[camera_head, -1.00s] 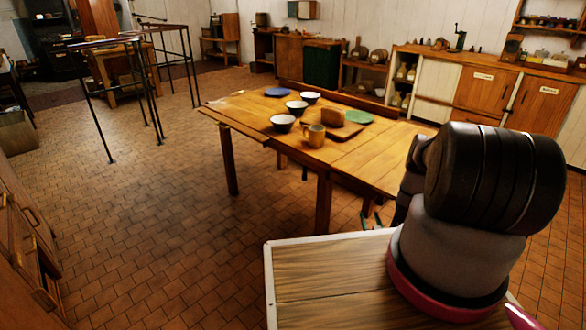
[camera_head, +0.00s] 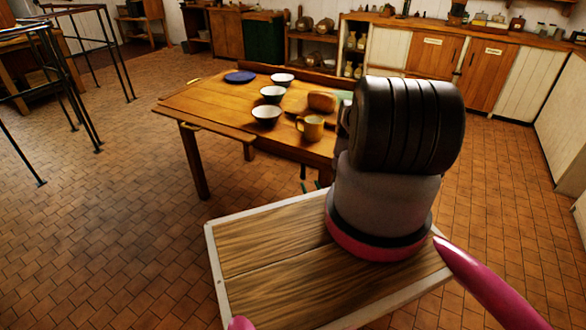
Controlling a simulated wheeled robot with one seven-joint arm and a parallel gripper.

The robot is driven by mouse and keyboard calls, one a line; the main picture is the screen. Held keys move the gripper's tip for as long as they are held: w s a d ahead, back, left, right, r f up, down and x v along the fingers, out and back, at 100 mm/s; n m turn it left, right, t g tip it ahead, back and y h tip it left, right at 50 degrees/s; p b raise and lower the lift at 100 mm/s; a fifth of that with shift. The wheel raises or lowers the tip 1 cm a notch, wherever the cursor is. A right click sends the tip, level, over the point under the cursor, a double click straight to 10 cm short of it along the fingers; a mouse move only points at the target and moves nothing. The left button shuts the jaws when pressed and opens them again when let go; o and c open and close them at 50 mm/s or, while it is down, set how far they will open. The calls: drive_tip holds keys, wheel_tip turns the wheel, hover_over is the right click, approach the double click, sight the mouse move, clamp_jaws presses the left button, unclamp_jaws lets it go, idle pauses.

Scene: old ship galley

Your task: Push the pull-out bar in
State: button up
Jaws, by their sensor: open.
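The wooden table (camera_head: 215,108) stands ahead of me, left of my arm. At its near left corner a short pale wooden piece (camera_head: 190,126) sticks out under the top; it looks like the pull-out bar, but is small and unclear. A similar light piece (camera_head: 193,82) shows at the far left corner. My arm's black and grey links stand in the foreground and hide the table's right end.
On the table are a blue plate (camera_head: 240,77), several bowls, a mug (camera_head: 310,127) and a loaf (camera_head: 321,102). Metal-framed stands (camera_head: 60,85) are at the left. Tiled floor (camera_head: 110,220) is clear left of the table. Cabinets (camera_head: 430,55) line the back.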

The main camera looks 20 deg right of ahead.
sight(304, 172)
drive_tip(key=w, duration=0.3)
drive_tip(key=w+d, duration=0.1)
drive_tip(key=w, duration=0.6)
drive_tip(key=shift+w+d, duration=0.15)
drive_tip(key=shift+w, duration=0.2)
drive_tip(key=shift+c, duration=0.3)
clamp_jaws()
idle(0.7)
